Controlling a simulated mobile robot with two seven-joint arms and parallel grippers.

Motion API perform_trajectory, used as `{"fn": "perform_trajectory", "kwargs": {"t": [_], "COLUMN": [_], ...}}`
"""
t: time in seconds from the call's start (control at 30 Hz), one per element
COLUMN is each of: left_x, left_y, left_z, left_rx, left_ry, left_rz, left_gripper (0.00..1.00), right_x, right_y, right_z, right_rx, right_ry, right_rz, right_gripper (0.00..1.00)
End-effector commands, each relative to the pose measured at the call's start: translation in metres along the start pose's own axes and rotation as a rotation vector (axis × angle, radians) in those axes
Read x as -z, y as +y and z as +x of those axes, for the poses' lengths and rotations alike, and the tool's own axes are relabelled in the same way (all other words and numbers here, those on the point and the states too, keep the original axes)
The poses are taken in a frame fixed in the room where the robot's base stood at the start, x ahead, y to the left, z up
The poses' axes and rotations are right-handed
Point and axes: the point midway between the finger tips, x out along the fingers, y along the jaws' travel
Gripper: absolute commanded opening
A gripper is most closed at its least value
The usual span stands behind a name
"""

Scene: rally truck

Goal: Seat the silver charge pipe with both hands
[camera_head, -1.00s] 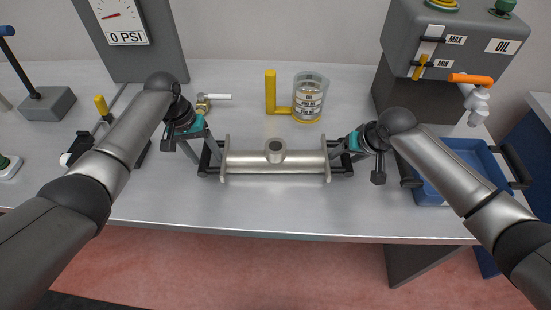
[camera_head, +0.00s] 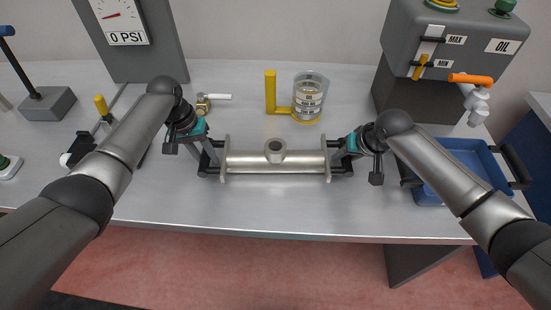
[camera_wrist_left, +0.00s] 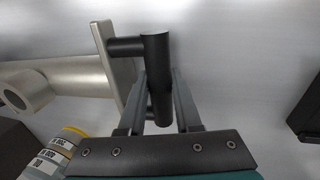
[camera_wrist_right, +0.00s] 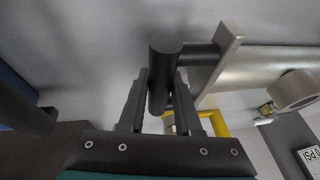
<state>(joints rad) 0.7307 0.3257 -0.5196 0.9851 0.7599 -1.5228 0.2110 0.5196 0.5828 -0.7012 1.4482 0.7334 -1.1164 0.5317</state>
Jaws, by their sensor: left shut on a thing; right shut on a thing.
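The silver charge pipe (camera_head: 275,161) lies level across the middle of the bench, with a flange at each end and a round port on top. Black bar handles stick out from both flanges. My left gripper (camera_head: 212,164) is shut on the left black handle, which stands between its fingers in the left wrist view (camera_wrist_left: 158,80). My right gripper (camera_head: 339,160) is shut on the right black handle, also between the fingers in the right wrist view (camera_wrist_right: 160,80). Whether the pipe touches the bench, I cannot tell.
A brass valve (camera_head: 203,104) lies at the back left. A grey oil machine (camera_head: 440,50) and a blue tray (camera_head: 465,150) are at the right. The bench front is clear.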

Motion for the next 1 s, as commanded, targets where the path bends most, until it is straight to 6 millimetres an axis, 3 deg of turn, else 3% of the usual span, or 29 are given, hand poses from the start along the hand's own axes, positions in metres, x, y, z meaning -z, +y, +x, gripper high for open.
{"fn": "perform_trajectory", "kwargs": {"t": [0.1, 1.0], "left_x": [0.0001, 0.0004], "left_y": [0.0000, -0.0001], "left_z": [-0.0002, -0.0006], "left_rx": [0.000, 0.000], "left_ry": [0.000, 0.001], "left_rz": [0.000, 0.000], "left_gripper": [0.00, 0.00], "right_x": [0.0000, 0.0000], "right_y": [0.0000, 0.0000], "right_z": [-0.0001, -0.0001], "right_rx": [0.000, 0.000], "right_ry": [0.000, 0.000], "right_rz": [0.000, 0.000], "right_gripper": [0.00, 0.00]}}
